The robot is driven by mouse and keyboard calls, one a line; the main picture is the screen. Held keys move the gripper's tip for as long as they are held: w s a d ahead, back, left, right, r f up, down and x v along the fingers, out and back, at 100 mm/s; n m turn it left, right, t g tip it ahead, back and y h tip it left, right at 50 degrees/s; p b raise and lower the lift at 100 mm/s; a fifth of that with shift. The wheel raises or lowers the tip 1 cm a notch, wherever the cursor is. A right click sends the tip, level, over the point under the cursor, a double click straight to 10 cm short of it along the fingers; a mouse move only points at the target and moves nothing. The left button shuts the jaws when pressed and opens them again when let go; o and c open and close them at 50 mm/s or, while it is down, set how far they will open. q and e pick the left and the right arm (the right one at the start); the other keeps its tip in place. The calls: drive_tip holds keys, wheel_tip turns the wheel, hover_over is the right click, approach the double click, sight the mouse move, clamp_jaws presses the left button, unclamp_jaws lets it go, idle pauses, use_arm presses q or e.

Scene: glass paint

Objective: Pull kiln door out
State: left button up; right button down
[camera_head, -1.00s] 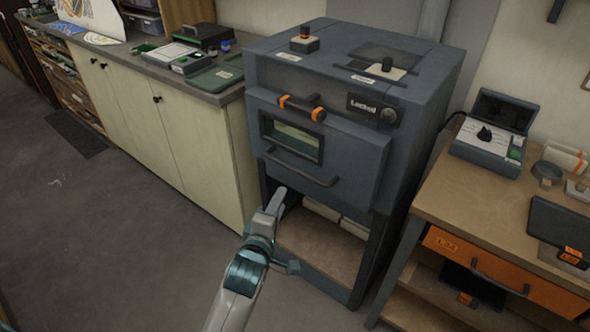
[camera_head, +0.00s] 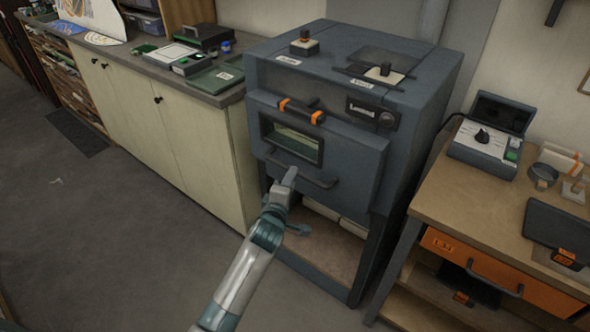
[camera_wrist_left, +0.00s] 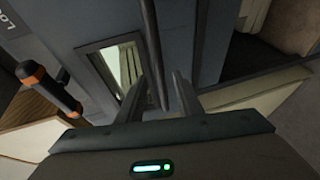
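The dark blue-grey kiln has a front door (camera_head: 352,165) with a small window (camera_head: 290,145). The door looks closed. A dark bar handle (camera_head: 318,183) runs along its lower part and shows in the left wrist view (camera_wrist_left: 152,45). My left gripper (camera_head: 290,174) is at the left part of this bar. In the wrist view its fingers (camera_wrist_left: 160,92) are apart, with the bar appearing to run between them. I cannot tell whether they touch it. A black and orange latch handle (camera_head: 302,112) sits above the window. My right gripper is not in view.
A lock panel (camera_head: 374,112) with a knob is on the kiln's upper front; its label is blurred. A cream cabinet (camera_head: 165,125) stands close on the left, a wooden workbench (camera_head: 470,205) on the right. Open floor (camera_head: 120,240) lies in front.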

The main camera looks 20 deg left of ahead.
use_arm(q)
drive_tip(key=shift+w+a+f+p, duration=0.1)
drive_tip(key=shift+w+f+p, duration=0.15)
drive_tip(key=shift+w, duration=1.05)
drive_tip(key=shift+w+f+p, duration=0.1)
drive_tip(key=shift+w+f, duration=0.1)
drive_tip(key=shift+w, duration=1.1)
clamp_jaws()
